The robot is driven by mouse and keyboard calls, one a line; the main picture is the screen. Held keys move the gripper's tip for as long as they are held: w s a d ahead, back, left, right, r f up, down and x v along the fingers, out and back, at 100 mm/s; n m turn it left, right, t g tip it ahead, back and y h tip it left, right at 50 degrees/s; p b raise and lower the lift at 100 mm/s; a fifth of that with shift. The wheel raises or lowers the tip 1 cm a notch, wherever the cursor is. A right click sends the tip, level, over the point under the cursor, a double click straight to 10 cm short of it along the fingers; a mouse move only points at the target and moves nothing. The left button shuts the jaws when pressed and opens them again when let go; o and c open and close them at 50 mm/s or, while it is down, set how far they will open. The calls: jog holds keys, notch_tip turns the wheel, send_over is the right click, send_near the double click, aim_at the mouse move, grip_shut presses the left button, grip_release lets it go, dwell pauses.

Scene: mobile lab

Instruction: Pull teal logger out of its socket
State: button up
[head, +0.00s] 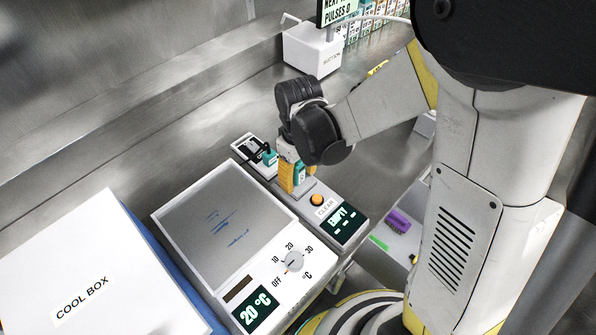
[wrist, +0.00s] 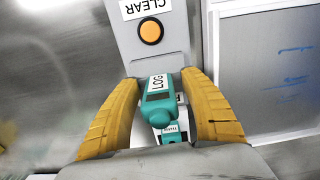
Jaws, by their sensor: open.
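The teal logger (wrist: 157,102) with a white label stands between my gripper's two yellow fingers in the wrist view. My gripper (wrist: 160,108) is open around it, with a gap visible on each side. In the head view my gripper (head: 293,178) is low over the reader box (head: 346,226), and the logger (head: 300,173) shows partly behind a yellow finger. The logger's socket is hidden beneath it. A second teal piece (head: 270,158) lies at the far end of the same unit, beside a black cable.
The reader has an orange CLEAR button (head: 316,199) and a screen reading EMPTY (head: 342,219). A heating plate (head: 215,215) with a dial stands close alongside. A white cool box (head: 90,270) is at lower left. A purple item (head: 398,221) lies in a tray at right.

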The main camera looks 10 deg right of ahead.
grip_shut()
jog(key=shift+r, duration=0.15)
jog(key=shift+r+p, duration=2.3)
jog(key=shift+r, duration=0.55)
